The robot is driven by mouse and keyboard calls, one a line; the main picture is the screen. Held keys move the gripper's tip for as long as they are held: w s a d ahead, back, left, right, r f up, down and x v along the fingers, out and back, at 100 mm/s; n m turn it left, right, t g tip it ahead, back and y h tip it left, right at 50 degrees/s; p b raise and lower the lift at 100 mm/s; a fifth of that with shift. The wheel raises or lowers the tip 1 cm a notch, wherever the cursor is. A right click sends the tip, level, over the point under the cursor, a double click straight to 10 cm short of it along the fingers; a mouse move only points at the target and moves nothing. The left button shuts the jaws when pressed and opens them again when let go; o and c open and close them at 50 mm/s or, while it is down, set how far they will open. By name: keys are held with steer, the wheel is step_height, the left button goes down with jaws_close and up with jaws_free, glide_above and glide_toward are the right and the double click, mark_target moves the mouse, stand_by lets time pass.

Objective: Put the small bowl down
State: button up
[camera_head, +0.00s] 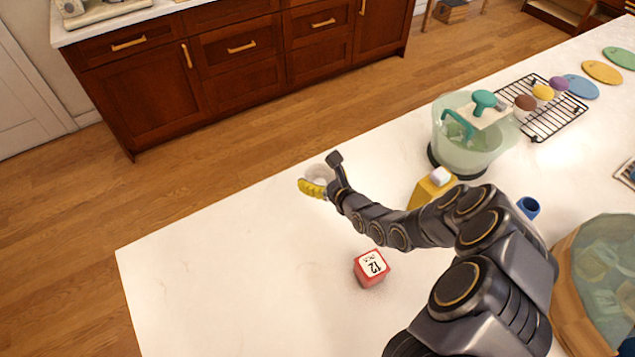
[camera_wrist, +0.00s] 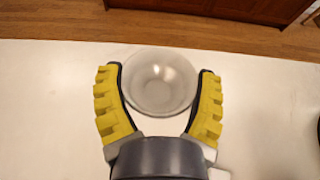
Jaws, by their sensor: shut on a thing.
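The small bowl (camera_wrist: 160,82) is pale and see-through, and it sits between the two yellow fingers of my gripper (camera_wrist: 160,90) in the wrist view. The fingers are shut on its sides, near the rim. In the head view the bowl (camera_head: 319,174) shows only in part, beside the yellow finger of my gripper (camera_head: 313,187), close to the counter's far edge. I cannot tell whether the bowl touches the counter (camera_head: 220,260) or is held a little above it.
A red block marked 12 (camera_head: 371,268) stands on the counter. The counter's left part is clear.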

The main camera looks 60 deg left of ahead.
mark_target(317, 176)
steer(key=a+f, duration=0.1)
steer(key=w+a+f, duration=0.1)
steer(key=f, duration=0.1)
steer(key=a+f, duration=0.1)
steer(key=shift+w+a+f, duration=0.25)
steer(key=shift+a+f, duration=0.05)
steer(key=shift+f, duration=1.55)
steer(key=shift+f, duration=0.1)
steer(key=o, duration=1.1)
steer(key=shift+d, duration=0.1)
steer(key=v, duration=1)
steer(key=shift+d+r, duration=0.2)
steer(key=shift+d, duration=0.05)
steer(key=shift+d+r, duration=0.3)
steer(key=shift+d, duration=0.3)
